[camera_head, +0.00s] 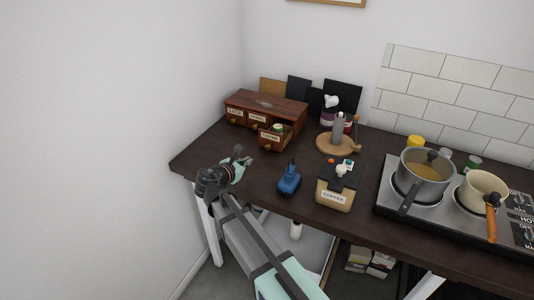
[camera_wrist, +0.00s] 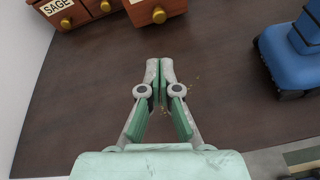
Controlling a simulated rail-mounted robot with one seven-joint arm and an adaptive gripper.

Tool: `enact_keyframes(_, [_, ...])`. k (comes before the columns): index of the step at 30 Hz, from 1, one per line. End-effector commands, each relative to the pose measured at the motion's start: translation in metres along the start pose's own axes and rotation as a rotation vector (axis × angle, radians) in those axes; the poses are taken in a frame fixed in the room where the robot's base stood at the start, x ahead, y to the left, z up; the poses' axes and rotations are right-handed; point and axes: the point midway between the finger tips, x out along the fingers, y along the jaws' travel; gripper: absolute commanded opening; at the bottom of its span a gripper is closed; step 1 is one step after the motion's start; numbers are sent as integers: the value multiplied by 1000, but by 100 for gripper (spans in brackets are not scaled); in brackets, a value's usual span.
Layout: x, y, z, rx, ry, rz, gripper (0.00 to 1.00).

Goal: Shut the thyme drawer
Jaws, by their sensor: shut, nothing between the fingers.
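The thyme drawer (camera_head: 269,140) is the rightmost drawer of a small wooden spice box (camera_head: 262,106) at the back left of the counter. It is pulled out toward the front, and a small jar with a green top (camera_head: 278,128) shows in it. In the wrist view its wooden front (camera_wrist: 168,8) with a round brass knob (camera_wrist: 159,15) is at the top edge; its label is out of frame. My gripper (camera_head: 240,156) is in front of the box, over the counter. In the wrist view my gripper (camera_wrist: 160,64) is shut and empty, apart from the drawer.
The sage drawer (camera_head: 235,112) and another labelled drawer (camera_head: 257,119) sit flush in the box. A blue object (camera_head: 289,179) stands to the right of my gripper. A coffee container (camera_head: 335,190) and the stove (camera_head: 440,205) with pots are farther right.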

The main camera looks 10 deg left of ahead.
Motion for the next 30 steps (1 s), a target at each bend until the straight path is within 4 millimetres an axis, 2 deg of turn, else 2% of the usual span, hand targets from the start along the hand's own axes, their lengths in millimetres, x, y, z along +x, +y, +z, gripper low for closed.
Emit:
enact_keyframes(1, [-9, -7, -4, -81, -14, 18, 0])
enact_keyframes(5, [-17, -9, -8, -221, -42, 45, 0])
enact_keyframes(11, [-9, -7, -7, -264, -50, 51, 0])
enact_keyframes(14, [4, -6, -6, -262, -50, 49, 0])
enact_keyframes(27, [87, -1, -2, -259, -48, 49, 0])
enact_keyframes(30, [100, 1, 4, -258, -49, 49, 0])
